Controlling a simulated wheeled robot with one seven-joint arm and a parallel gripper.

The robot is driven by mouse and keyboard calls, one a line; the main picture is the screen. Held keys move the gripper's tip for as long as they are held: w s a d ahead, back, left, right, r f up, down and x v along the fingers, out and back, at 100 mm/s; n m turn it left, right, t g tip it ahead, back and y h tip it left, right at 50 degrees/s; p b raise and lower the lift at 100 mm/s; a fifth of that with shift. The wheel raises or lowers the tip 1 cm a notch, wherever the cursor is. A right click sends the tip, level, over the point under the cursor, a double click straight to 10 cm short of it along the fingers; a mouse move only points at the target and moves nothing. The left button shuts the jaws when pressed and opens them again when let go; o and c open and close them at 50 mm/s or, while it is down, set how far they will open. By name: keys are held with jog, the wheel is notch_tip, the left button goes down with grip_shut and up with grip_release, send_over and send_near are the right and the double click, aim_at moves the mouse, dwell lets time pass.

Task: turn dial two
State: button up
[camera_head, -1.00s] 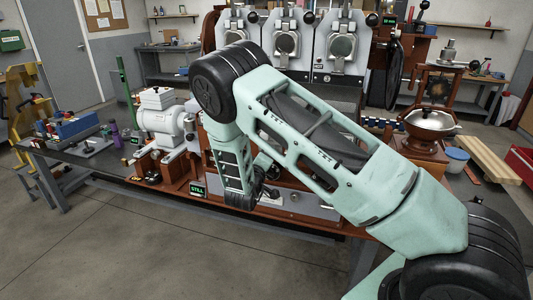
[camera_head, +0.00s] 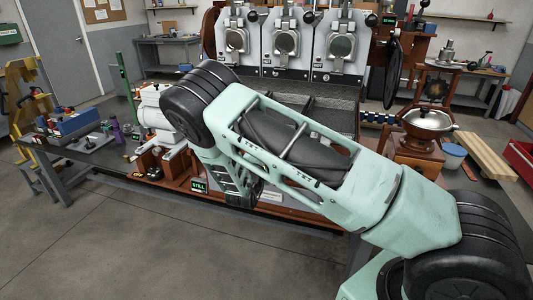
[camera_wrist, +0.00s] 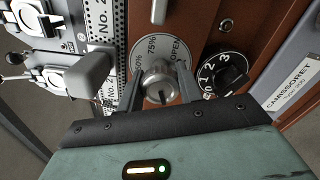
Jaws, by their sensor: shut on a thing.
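In the wrist view a round metal knob (camera_wrist: 158,86) with a dark slot stands on a grey dial plate (camera_wrist: 177,48) marked 50%, 75% and OPEN. The plate is on a brown panel. My gripper (camera_wrist: 159,80) has one finger on each side of this knob and is shut on it. A label reading No. 2 (camera_wrist: 103,32) is on the grey panel to the left. In the head view my arm hides the knob and my gripper.
A black numbered dial (camera_wrist: 225,75) sits close to the right of my fingers. A grey lever handle (camera_wrist: 88,75) juts out at the left. In the head view the roaster's three upright fronts (camera_head: 286,40) stand behind my arm, and a white machine (camera_head: 152,112) stands left.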

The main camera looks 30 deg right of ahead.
jog(key=shift+f+n, duration=0.1)
jog(key=shift+n, duration=0.6)
jog(key=shift+a, duration=0.1)
jog(key=o, duration=1)
jog(key=b+v, duration=0.3)
jog(key=v, duration=1.4)
jog(key=shift+s+a, duration=0.1)
jog(key=shift+s, duration=0.05)
